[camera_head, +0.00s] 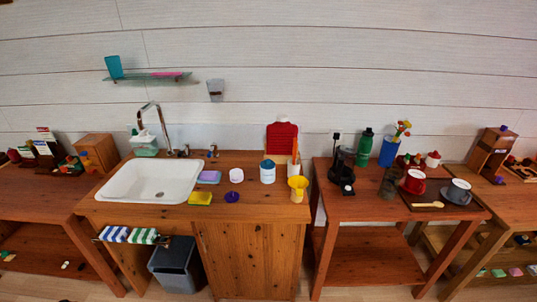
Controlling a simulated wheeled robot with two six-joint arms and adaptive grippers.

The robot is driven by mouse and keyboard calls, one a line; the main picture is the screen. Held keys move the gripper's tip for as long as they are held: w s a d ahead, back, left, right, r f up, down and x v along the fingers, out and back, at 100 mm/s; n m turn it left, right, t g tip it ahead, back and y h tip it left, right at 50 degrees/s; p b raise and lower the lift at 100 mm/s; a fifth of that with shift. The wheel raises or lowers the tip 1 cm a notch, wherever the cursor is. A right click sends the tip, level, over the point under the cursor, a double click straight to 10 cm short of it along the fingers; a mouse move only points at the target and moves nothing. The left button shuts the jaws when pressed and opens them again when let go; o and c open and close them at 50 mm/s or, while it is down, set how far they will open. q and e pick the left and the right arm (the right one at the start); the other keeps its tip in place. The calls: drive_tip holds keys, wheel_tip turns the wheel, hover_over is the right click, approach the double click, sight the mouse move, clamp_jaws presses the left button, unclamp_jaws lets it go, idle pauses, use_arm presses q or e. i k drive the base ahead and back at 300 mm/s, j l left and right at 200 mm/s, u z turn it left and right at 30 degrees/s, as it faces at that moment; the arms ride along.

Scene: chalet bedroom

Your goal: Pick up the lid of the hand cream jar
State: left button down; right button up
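A small white round jar (236,175) stands on the wooden washstand top, right of the sink; it looks like the hand cream jar. A small dark purple round piece (232,197) lies in front of it, apart from it, near the front edge; it looks like a lid, but it is too small to be sure. A taller white jar with a blue top (267,172) stands to the right. Neither of my grippers is in view.
A yellow sponge (200,198) and a lilac and blue block (208,177) lie left of the purple piece. A yellow cup (298,188) stands to the right. The white sink (152,181) fills the left. Bare wood lies between the purple piece and the yellow cup.

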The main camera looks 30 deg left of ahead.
sight(232, 196)
drive_tip(key=u, duration=1.2)
